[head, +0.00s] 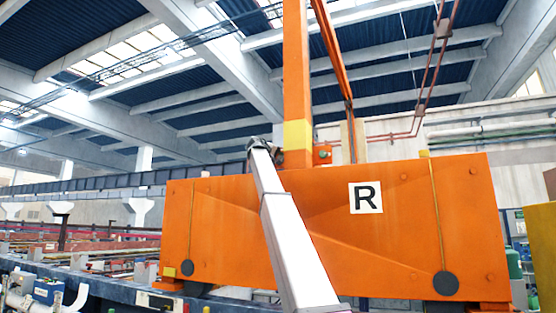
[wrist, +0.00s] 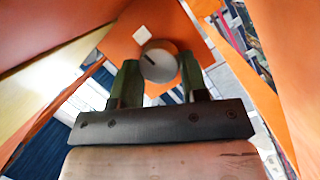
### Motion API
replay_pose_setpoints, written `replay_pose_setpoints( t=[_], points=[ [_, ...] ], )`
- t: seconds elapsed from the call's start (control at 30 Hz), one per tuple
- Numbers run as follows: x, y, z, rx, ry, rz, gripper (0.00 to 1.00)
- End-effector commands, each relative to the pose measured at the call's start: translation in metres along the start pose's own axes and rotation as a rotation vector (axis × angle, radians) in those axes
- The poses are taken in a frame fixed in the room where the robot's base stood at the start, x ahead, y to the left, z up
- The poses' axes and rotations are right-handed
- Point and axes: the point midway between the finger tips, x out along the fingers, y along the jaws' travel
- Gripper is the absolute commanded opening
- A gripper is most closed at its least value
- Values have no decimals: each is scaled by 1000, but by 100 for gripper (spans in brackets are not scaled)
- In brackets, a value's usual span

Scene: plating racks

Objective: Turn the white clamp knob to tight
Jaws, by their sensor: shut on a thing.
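The white clamp knob (wrist: 157,55) shows in the wrist view as a round, greyish-white disc with a short dark slanted line on its face. It sits on an orange surface (wrist: 122,42). My gripper (wrist: 160,73) has its two dark green fingers on either side of the knob, shut on it. In the head view my white arm reaches up to the orange post, and my gripper (head: 262,147) is small at its far end. I cannot make out the knob there. Any tight mark cannot be read.
A small white square (wrist: 141,34) is beside the knob. A large orange beam (head: 400,225) with an "R" plate (head: 365,198) stands behind my arm, below the orange post (head: 297,70) with its yellow band. Orange walls flank my gripper closely in the wrist view.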

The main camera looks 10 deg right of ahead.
Motion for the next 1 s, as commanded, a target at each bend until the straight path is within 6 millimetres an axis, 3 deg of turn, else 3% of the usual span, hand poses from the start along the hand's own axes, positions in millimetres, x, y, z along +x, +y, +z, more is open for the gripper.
replay_pose_setpoints(
  t=[0.7, 0.73, 0.8, 1.0],
  points=[
    [0, 0, 0, 70, -4, -23, 17],
    [0, 0, 0, 70, -4, -23, 50],
    [0, 0, 0, 70, -4, -23, 66],
    [0, 0, 0, 70, -4, -22, 66]
  ],
)
